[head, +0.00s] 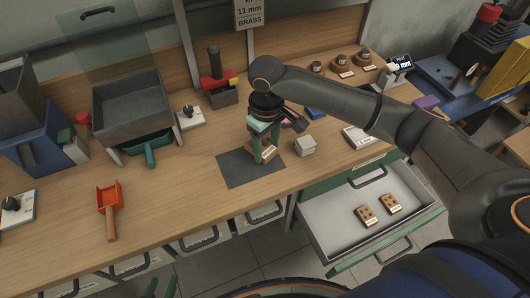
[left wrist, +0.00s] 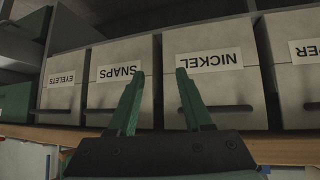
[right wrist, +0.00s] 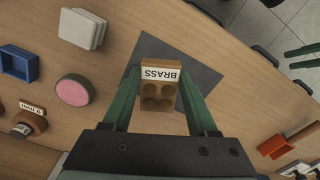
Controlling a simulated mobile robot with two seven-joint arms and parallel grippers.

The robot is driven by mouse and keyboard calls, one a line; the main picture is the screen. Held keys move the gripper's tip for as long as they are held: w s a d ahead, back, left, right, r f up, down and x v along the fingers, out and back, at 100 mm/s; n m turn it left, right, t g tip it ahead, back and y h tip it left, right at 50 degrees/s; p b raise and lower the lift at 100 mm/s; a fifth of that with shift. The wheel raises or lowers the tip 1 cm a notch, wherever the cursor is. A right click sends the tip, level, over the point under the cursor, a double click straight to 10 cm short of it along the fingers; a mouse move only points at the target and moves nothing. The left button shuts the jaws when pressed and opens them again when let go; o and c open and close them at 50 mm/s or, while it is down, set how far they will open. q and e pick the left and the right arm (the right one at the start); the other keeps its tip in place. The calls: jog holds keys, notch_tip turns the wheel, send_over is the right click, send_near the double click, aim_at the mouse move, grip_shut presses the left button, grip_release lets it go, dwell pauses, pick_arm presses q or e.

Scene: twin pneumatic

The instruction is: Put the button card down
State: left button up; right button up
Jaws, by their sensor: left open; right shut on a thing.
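My right gripper (head: 266,147) is shut on a brown button card with round holes and a BRASS label (right wrist: 160,73). The card (right wrist: 158,92) sits between the two green fingers, over the dark grey mat (head: 236,172); the mat also shows in the right wrist view (right wrist: 200,72). The fingers partly hide the card in the head view, and I cannot tell whether it touches the mat. My left gripper (left wrist: 157,75) is open and empty, facing bins labelled EYELETS, SNAPS and NICKEL (left wrist: 205,85); its green tips show at the head view's bottom edge.
An open drawer (head: 325,232) at right holds two similar button cards (head: 366,215). A pale block stack (head: 305,146) stands right of the mat. An orange scoop (head: 109,198) lies at left. A grey tray (head: 131,110) stands behind.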

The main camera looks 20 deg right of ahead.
aim_at(265, 147)
jog(key=shift+w+f, duration=0.4)
jog(key=shift+f, duration=0.1)
jog(key=shift+w+f, duration=0.1)
jog(key=shift+f, duration=1.55)
jog(key=o, duration=1.4)
jog(key=shift+f, duration=0.15)
jog(key=shift+c, duration=0.2)
notch_tip(265, 147, up, 12)
jog(key=shift+r, duration=0.2)
